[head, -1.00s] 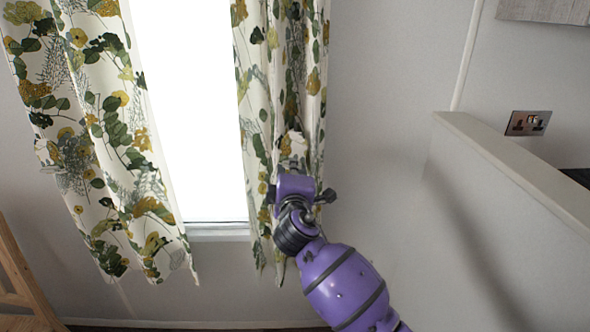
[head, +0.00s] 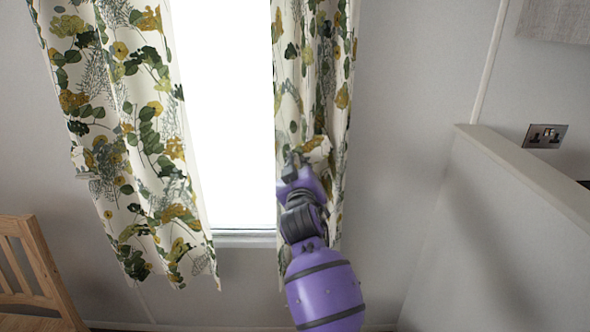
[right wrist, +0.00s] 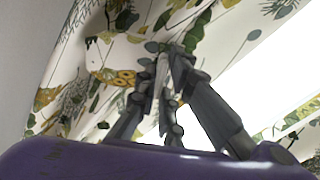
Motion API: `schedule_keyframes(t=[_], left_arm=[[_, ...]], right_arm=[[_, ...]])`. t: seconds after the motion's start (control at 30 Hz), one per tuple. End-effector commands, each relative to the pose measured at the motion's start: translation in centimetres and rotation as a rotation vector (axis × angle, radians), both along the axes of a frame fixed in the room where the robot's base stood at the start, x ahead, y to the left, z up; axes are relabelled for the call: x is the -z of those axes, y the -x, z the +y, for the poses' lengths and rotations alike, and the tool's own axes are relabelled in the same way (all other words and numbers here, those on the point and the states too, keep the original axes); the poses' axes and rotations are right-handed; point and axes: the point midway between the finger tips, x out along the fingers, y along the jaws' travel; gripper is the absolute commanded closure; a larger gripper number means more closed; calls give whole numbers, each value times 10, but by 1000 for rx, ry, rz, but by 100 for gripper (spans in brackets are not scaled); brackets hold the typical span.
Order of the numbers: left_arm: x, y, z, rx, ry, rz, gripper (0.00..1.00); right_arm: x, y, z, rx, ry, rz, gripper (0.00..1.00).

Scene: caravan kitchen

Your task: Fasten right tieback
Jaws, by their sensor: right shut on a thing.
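The right curtain (head: 316,60) hangs in folds at the right side of the bright window, cream with green and mustard leaves. My right gripper (head: 298,165) is at its lower half, near the window-side edge. A flap of the same patterned fabric, apparently the right tieback (head: 319,149), stands out at the gripper. In the right wrist view the fingers of my right gripper (right wrist: 165,65) close on a narrow piece of fabric, with a loose fabric edge (right wrist: 112,76) beside them. The tieback's ends and any fastening point cannot be made out. My left gripper is not in view.
The left curtain (head: 135,120) hangs loose. A wooden chair (head: 40,265) stands at lower left. A pale partition (head: 500,220) rises at right, with a wall socket (head: 545,136) behind it. Bare wall lies between the right curtain and the partition.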

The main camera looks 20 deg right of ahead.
Motion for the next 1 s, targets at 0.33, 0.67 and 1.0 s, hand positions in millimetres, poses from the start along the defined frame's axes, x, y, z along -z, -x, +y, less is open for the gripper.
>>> schedule_keyframes(t=[0.33,0.67,1.0], left_arm=[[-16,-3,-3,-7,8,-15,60],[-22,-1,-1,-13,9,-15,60],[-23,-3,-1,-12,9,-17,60]], right_arm=[[-27,-2,10,-7,-292,-87,100],[-39,-3,11,-5,-456,-136,100],[-42,-3,10,-6,-507,-149,100]])
